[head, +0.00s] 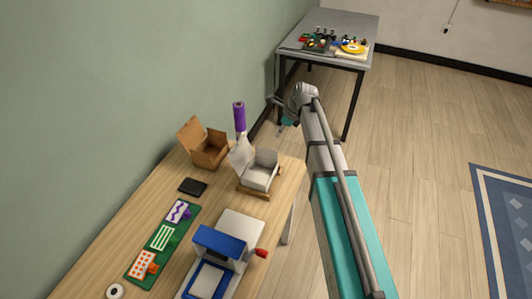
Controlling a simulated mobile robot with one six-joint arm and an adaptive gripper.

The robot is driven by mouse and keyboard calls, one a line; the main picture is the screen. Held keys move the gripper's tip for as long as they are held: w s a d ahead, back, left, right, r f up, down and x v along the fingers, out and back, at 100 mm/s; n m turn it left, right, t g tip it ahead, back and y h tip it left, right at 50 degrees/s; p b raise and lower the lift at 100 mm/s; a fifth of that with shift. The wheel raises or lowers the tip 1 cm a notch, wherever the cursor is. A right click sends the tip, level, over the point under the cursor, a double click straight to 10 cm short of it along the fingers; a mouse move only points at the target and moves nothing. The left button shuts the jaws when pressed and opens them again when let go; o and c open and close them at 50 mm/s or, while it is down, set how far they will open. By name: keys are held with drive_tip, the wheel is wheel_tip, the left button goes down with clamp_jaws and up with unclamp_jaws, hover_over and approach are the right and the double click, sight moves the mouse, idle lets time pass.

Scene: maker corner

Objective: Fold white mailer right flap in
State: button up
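The white mailer (262,171) is an open box on the far right part of the wooden table, resting on a thin brown base. A tall white panel stands up at its left side, and its inside is partly visible. The state of its right flap is too small to tell. My gripper (282,112) is at the end of my arm, above and beyond the mailer, apart from it. The gripper is small and partly hidden by the wrist, so its fingers are unclear.
A brown open box (207,150) stands left of the mailer, with a purple roll (239,117) behind. A dark pad (192,187), green mat (163,243) with cards, and blue-and-white device (219,243) are nearer. A grey table (360,26) stands at the back.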

sight(268, 150)
drive_tip(key=shift+f, duration=0.15)
idle(0.3)
drive_tip(key=b+x, duration=1.1)
drive_tip(key=x, duration=0.1)
drive_tip(key=shift+f+b, duration=0.1)
drive_tip(key=shift+b, duration=0.25)
drive_tip(key=shift+a+f+b, duration=0.35)
drive_tip(key=shift+f+b, duration=0.15)
drive_tip(key=shift+f, duration=0.05)
clamp_jaws()
